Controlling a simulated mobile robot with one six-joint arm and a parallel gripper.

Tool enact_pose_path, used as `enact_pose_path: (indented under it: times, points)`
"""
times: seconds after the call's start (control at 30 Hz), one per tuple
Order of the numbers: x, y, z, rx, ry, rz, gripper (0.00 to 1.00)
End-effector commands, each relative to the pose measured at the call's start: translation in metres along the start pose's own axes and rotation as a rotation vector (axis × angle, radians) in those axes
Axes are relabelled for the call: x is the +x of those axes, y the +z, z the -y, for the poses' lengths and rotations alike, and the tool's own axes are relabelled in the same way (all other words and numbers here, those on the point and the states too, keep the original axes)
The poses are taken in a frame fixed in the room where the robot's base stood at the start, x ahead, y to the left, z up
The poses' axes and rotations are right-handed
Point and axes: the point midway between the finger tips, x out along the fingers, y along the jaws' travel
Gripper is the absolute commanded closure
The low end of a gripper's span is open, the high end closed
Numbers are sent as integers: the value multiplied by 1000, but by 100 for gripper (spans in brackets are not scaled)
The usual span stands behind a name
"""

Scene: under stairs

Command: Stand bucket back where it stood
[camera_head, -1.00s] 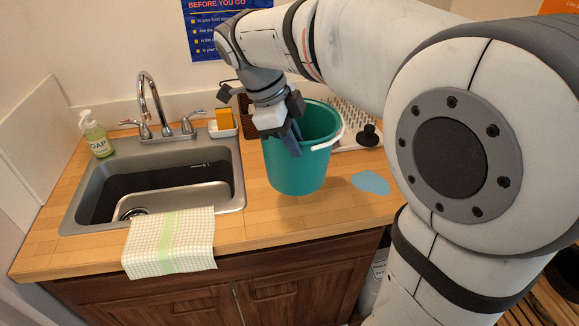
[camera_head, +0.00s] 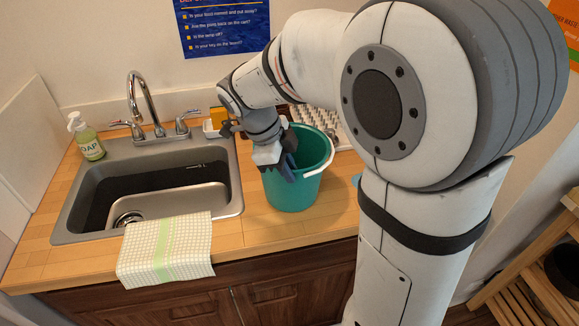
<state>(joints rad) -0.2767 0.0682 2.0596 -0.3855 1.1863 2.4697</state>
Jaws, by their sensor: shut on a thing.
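The teal bucket (camera_head: 296,192) with a white handle is upright over the wooden counter, just right of the sink. My gripper (camera_head: 283,168) reaches down from above and is shut on the bucket's near left rim. I cannot tell whether the bucket's base touches the counter or hangs slightly above it. A small light blue patch (camera_head: 356,181) on the counter shows to the right of the bucket, mostly hidden behind my arm.
The steel sink (camera_head: 150,190) with its faucet (camera_head: 148,105) lies left of the bucket. A checked towel (camera_head: 166,250) hangs over the front edge. A soap bottle (camera_head: 86,138) stands at left.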

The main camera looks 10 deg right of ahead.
Motion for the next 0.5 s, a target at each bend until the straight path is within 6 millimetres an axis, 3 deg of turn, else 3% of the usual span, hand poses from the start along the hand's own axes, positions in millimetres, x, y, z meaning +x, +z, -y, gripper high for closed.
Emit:
enact_pose_path:
  times: [0.27, 0.3, 0.5]
  points:
    - [2, 1, 0, 0, -2, 1, 100]
    - [2, 1, -1, 0, -1, 1, 86]
    - [2, 1, -1, -1, -1, 1, 69]
